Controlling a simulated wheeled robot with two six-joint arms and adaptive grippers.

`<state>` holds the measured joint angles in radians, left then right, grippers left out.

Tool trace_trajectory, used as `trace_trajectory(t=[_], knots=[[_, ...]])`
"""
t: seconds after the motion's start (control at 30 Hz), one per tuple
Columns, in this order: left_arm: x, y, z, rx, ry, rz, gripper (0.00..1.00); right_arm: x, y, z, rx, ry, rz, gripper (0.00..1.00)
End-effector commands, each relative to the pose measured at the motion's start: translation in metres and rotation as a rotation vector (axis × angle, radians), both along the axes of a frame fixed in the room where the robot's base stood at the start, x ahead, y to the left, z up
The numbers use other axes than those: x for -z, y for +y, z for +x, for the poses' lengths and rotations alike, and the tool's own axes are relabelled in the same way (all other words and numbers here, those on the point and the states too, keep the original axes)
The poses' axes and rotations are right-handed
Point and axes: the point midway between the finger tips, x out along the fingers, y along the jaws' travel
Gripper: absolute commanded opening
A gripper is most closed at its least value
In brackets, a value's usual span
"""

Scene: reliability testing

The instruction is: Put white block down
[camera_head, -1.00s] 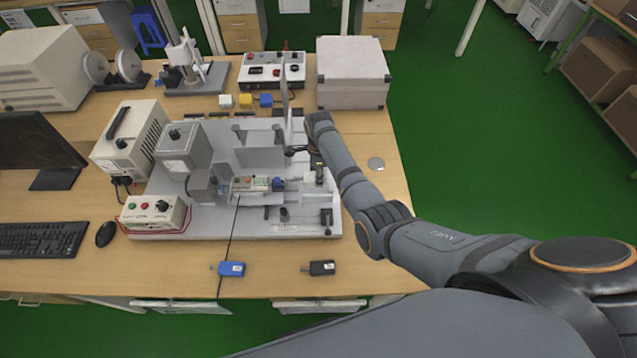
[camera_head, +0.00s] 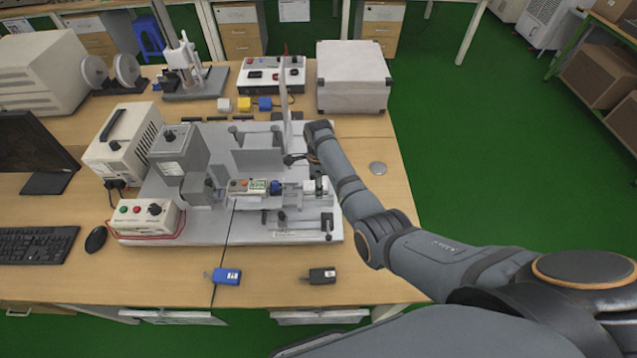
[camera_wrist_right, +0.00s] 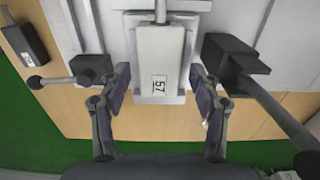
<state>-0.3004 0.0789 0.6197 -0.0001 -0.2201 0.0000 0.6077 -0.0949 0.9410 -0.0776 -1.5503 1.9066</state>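A white block (camera_wrist_right: 158,55) labelled 57 sits in a light grey fixture in the right wrist view. My right gripper (camera_wrist_right: 162,98) is open, with one finger on either side of the block's near end and visible gaps between. In the head view my right gripper (camera_head: 303,158) is at the right side of the test rig (camera_head: 190,222), and its fingers are small and partly hidden there. My left gripper is in neither view.
Small white (camera_head: 224,104), yellow (camera_head: 244,103) and blue (camera_head: 265,103) blocks stand behind the rig. A blue connector (camera_head: 227,276) and a black one (camera_head: 322,275) lie in front. A large white box (camera_head: 352,78) stands at the back right. The table's right strip is mostly clear.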

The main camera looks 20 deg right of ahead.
Motion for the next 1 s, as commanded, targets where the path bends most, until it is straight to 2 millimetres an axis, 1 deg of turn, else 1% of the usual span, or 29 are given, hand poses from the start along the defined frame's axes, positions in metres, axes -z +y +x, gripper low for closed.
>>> trace_trajectory(t=[0.17, 0.27, 0.37, 0.6, 0.7, 0.83, 1.0], knots=[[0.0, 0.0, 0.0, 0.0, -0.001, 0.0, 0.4, 0.0, 0.0, 0.0, 0.0, 0.0, 0.0, 0.63], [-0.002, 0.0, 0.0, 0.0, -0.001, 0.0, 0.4, -0.006, 0.0, 0.001, 0.0, -0.002, 0.0, 0.63], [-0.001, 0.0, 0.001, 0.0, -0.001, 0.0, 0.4, -0.022, 0.0, 0.001, 0.0, -0.005, 0.001, 0.63], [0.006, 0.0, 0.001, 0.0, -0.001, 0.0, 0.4, -0.08, 0.0, 0.001, 0.0, -0.005, 0.0, 0.63], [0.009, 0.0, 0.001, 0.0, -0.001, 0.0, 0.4, -0.1, 0.0, 0.001, 0.0, -0.003, 0.0, 0.63], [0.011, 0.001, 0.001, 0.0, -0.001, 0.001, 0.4, -0.116, 0.0, 0.001, 0.0, -0.001, 0.0, 0.63], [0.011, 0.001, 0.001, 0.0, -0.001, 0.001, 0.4, -0.124, 0.0, 0.0, 0.0, -0.001, 0.0, 0.63]])
